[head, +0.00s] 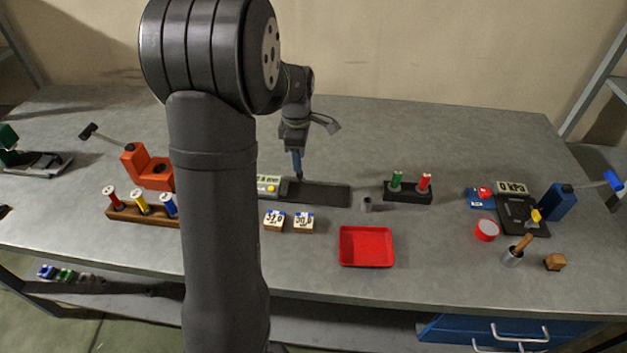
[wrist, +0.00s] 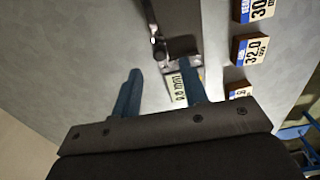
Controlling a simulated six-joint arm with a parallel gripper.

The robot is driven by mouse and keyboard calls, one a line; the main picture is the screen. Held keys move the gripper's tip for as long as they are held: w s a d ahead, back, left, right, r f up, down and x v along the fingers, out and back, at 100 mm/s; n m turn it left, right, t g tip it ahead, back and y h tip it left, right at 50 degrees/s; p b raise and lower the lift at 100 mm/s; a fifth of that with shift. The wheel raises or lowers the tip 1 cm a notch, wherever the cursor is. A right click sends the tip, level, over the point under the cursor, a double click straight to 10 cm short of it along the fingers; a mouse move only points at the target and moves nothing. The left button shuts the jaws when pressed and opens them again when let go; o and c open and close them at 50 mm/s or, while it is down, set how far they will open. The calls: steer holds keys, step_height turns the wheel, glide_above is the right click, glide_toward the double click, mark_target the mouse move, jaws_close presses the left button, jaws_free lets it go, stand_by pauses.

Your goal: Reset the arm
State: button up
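In the head view my gripper (head: 297,168) hangs pointing down over the middle of the table, above or beside a dark flat device with a display and a yellow button (head: 270,188). In the wrist view my gripper (wrist: 160,80) shows two blue fingers spread apart, with nothing clearly held between them. The device's display panel (wrist: 178,88) and dark bar (wrist: 195,22) lie beyond the fingers. Whether the fingertips touch the device cannot be told. My upper arm hides part of the table left of the middle.
Labelled blocks (head: 303,222), a red tray (head: 367,247) and a small grey cup (head: 366,205) stand nearby. A black rack (head: 408,193) is to the right, a wooden rack (head: 125,212) and orange device (head: 150,170) to the left. The table's back right is clear.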

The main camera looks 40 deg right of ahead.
mark_target(299, 174)
steer(key=shift+r, duration=0.2)
steer(key=shift+f, duration=3.55)
steer(key=shift+r, duration=0.1)
